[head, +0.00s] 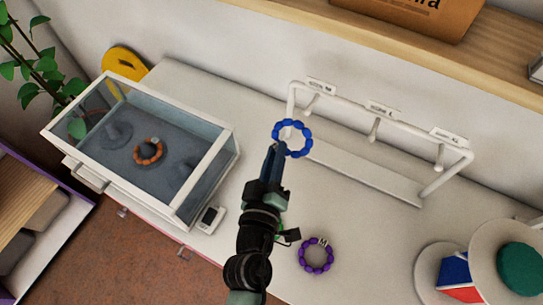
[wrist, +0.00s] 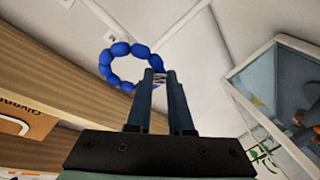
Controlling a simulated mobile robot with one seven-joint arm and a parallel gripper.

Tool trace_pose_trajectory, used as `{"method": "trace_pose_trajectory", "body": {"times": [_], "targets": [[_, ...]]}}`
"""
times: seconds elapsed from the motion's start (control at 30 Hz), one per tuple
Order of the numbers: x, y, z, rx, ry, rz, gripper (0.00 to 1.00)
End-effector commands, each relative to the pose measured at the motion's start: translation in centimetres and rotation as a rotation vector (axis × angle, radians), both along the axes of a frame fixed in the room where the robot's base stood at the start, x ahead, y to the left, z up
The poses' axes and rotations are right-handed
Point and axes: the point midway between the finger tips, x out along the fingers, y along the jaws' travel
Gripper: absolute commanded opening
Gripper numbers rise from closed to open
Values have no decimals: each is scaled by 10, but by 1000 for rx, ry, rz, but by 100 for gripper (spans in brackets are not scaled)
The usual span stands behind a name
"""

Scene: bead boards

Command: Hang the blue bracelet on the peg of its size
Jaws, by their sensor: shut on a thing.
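The blue bracelet (head: 293,138) is a ring of blue beads. My gripper (head: 274,152) is shut on one side of it and holds it up in front of the left part of the white peg rack (head: 374,170). In the wrist view the blue bracelet (wrist: 133,62) stands out from my fingertips (wrist: 161,80), with a small lettered tag between them that I cannot read clearly. The rack has a left peg (head: 312,103), a middle peg (head: 374,130) and a right peg (head: 436,154), each under a small label. The bracelet is apart from the pegs.
A purple bracelet (head: 316,256) lies on the white table, right of my arm. A glass-topped case (head: 187,215) with an orange bracelet (head: 148,151) inside stands at left. Round stands (head: 432,270) are at lower right. A wooden shelf (head: 400,50) runs above the rack.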

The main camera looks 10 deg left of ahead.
Motion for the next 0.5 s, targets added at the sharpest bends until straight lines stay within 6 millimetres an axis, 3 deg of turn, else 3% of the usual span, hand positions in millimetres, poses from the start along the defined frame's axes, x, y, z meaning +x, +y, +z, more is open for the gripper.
{"method": "trace_pose_trajectory", "body": {"times": [0.5], "targets": [[36,-12,1,1,-2,-1,0]]}}
